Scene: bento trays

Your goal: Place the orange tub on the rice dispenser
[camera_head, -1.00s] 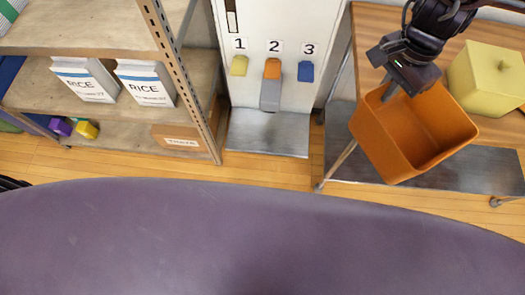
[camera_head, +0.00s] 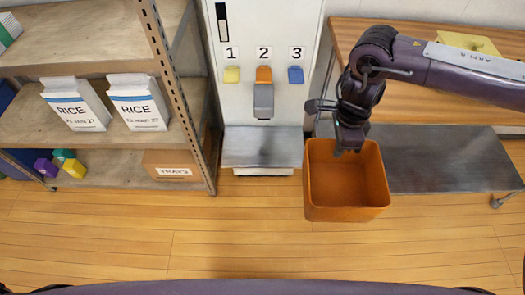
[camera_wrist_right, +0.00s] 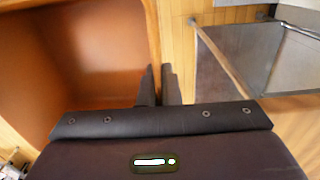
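The orange tub (camera_head: 347,214) is an open, empty box held level in front of the low metal shelf, right of the dispenser tray. My right gripper (camera_head: 350,148) is shut on the tub's back rim; in the right wrist view the fingers (camera_wrist_right: 157,85) pinch the tub wall, with the tub's inside (camera_wrist_right: 85,60) at left. The rice dispenser (camera_head: 263,50) is a white cabinet with yellow, orange and blue levers marked 1, 2, 3. Its grey spout (camera_head: 263,101) hangs over a metal tray (camera_head: 262,150). My left gripper is not in view.
A shelf rack (camera_head: 165,75) at left holds two white rice bags (camera_head: 138,105), a trays box (camera_head: 173,166) and small coloured blocks (camera_head: 72,166). The floor in front is clear.

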